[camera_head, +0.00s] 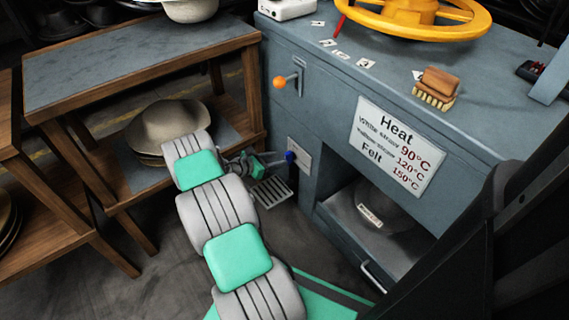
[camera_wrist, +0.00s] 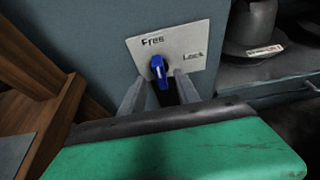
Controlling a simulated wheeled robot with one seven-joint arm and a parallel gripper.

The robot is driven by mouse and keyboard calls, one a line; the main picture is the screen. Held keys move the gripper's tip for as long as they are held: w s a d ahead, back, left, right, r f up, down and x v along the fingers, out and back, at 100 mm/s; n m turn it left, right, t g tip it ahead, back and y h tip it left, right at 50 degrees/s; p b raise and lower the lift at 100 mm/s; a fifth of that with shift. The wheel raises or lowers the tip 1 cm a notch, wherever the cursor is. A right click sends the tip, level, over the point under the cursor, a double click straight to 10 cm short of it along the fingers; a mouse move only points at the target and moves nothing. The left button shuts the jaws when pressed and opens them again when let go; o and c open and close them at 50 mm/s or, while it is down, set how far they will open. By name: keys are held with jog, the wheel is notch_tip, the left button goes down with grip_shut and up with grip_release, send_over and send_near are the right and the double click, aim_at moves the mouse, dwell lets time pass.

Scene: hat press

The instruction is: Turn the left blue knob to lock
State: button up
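The blue knob (camera_wrist: 158,68) is on a pale plate (camera_wrist: 200,42) marked "Free" at the top and "Lock" at the right. The knob's grip stands nearly upright, with its upper end toward "Free". In the head view the knob (camera_head: 290,157) shows at the lower left of the blue-grey press. My gripper (camera_wrist: 162,78) is open, with one finger on each side of the knob's lower part. I cannot tell whether either finger touches it. In the head view my gripper (camera_head: 275,161) reaches the knob from the left, partly hidden by my arm.
A wooden shelf (camera_head: 150,52) with a pale hat (camera_head: 167,130) stands close on the left. A floor pedal (camera_head: 272,191) lies below.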

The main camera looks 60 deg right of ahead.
aim_at(285, 158)
jog(key=b+x, duration=0.1)
jog(key=x, duration=0.3)
jog(key=shift+d+f, duration=0.1)
jog(key=shift+c, duration=0.6)
grip_shut()
